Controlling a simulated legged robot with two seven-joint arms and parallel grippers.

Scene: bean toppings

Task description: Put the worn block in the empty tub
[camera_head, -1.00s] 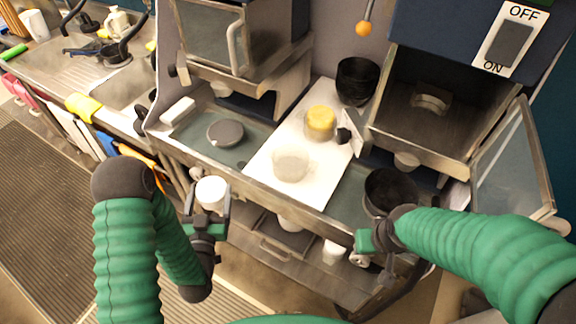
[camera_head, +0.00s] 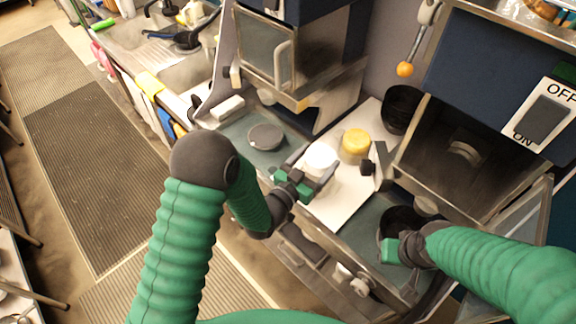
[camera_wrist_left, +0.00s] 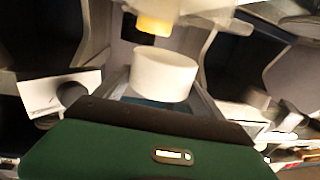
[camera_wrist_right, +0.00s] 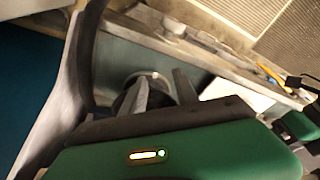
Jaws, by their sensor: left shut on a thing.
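The worn block appears as a white, short cylinder (camera_head: 320,157), held by my left gripper (camera_head: 312,172) over the white board. In the left wrist view the block (camera_wrist_left: 165,75) sits between the two fingers, which are shut on it. The empty tub, clear in the earlier head view, is hidden now behind the block and gripper; I cannot tell whether the block is above it or inside it. My right gripper (camera_head: 385,250) is beside a black bowl (camera_head: 400,222). Its fingers look spread in the right wrist view (camera_wrist_right: 160,92).
Another black bowl (camera_head: 402,108) is at the back. A grey round lid (camera_head: 266,137) lies left on the counter. The white board (camera_head: 338,205) has bare room in front.

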